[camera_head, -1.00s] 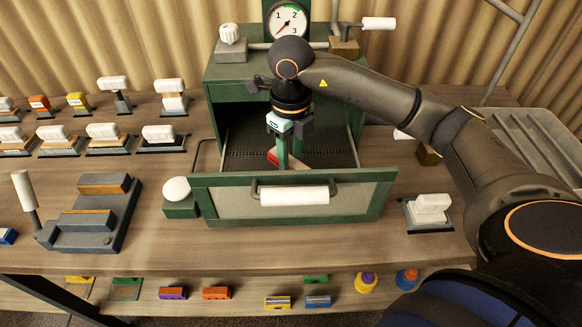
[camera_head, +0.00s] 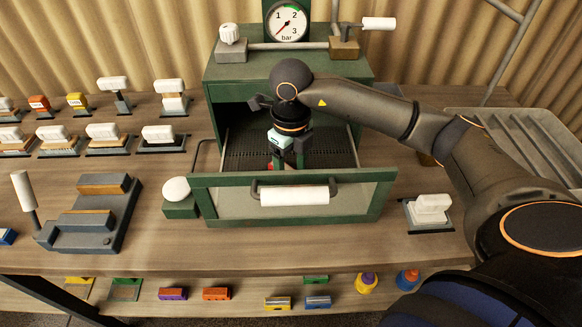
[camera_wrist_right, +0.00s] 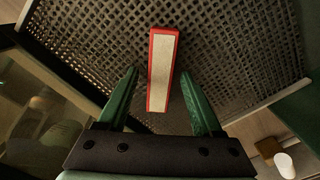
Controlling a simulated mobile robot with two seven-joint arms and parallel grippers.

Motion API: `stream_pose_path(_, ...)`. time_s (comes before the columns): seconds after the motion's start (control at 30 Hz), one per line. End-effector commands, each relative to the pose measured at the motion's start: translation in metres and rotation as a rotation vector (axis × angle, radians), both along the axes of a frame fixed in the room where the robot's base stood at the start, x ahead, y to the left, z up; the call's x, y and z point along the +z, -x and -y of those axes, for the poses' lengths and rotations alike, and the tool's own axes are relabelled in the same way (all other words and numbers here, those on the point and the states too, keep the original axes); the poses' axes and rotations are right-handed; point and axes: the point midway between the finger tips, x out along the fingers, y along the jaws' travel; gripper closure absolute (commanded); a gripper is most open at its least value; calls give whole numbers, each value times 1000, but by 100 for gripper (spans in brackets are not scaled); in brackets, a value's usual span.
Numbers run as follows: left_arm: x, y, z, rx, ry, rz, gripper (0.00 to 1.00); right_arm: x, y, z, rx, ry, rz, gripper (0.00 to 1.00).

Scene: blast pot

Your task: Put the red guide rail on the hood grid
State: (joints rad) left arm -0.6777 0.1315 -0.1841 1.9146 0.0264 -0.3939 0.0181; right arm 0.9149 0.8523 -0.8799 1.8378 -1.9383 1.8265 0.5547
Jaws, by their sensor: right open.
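The red guide rail (camera_wrist_right: 163,68), red with a cream face, shows against the dark hood grid (camera_wrist_right: 232,45) in the right wrist view. It seems to be on the grid, but I cannot tell whether it lies fully flat. My right gripper (camera_wrist_right: 160,74) is open, with one green finger on each side of the rail and gaps between. In the head view my right gripper (camera_head: 287,157) reaches down into the green hood (camera_head: 222,72) behind its front panel. Only a little red of the rail shows there, and the fingertips are mostly hidden. My left gripper is out of view.
The green-framed front panel (camera_head: 225,200) with a white handle (camera_head: 294,195) stands close in front of the gripper. White-handled tools (camera_head: 164,135) stand at left, a grey fixture (camera_head: 90,213) at front left, and a grey tray (camera_head: 520,140) at right.

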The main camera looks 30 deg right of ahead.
Motion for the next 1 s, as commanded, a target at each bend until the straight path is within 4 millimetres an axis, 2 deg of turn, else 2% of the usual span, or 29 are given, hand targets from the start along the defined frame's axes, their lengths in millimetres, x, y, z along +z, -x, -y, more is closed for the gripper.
stream_pose_path(0.27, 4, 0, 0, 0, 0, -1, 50, 7, 0, 0, 0, 0, 1, 33)
stream_pose_path(0.37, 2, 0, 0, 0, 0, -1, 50, 21, -1, 0, 0, 0, 5, 33)
stream_pose_path(0.7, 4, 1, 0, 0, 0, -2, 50, 97, -1, 0, 0, 0, 5, 33)
stream_pose_path(0.8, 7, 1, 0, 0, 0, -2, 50, 111, -1, 0, 0, 1, 3, 33)
stream_pose_path(1.0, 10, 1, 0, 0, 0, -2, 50, 123, -1, 0, -1, 0, 1, 33)
